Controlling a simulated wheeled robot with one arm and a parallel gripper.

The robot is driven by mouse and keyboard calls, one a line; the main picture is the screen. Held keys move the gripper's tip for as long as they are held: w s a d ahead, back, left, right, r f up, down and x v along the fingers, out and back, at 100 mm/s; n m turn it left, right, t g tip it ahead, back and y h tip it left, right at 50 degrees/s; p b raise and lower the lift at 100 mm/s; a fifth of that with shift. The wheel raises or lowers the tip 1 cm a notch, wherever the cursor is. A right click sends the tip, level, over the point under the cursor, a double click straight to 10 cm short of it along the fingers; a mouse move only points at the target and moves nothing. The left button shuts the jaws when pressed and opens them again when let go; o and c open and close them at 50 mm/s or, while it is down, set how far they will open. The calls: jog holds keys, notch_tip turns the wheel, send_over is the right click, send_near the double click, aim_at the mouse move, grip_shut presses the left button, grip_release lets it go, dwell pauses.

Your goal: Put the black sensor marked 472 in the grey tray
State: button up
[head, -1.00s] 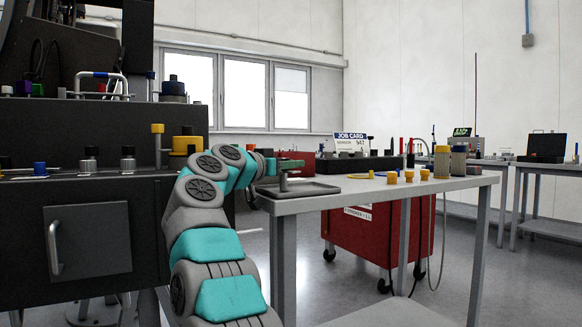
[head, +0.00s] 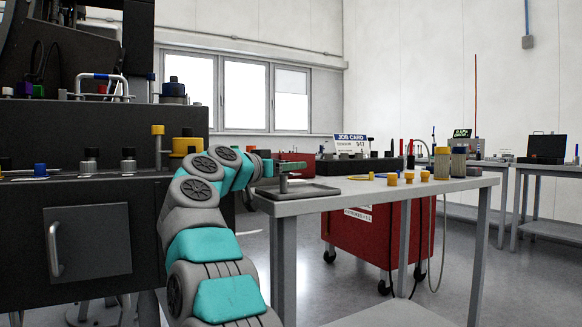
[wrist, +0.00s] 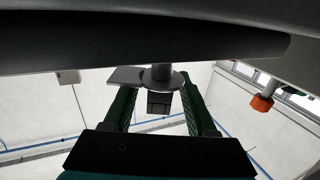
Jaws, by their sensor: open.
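A sensor with a grey stem (head: 283,184) stands on the grey tray (head: 312,191), at the left end of the grey table. In the wrist view, which looks upside down, the grey stem, a flange and a black block (wrist: 160,103) lie between my green fingers. My gripper (head: 289,165) is at the top of the sensor, above the tray. Its fingers (wrist: 158,92) are apart, one on each side of the block, with gaps visible. No number shows on the sensor, so I cannot tell whether it is marked 472.
Yellow-capped parts (head: 408,178) stand on the right of the table (head: 440,187). A job card (head: 350,143) stands behind it, its digits small and looking like 947.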

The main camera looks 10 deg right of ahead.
jog(key=p+v, duration=0.1)
jog(key=v, duration=1)
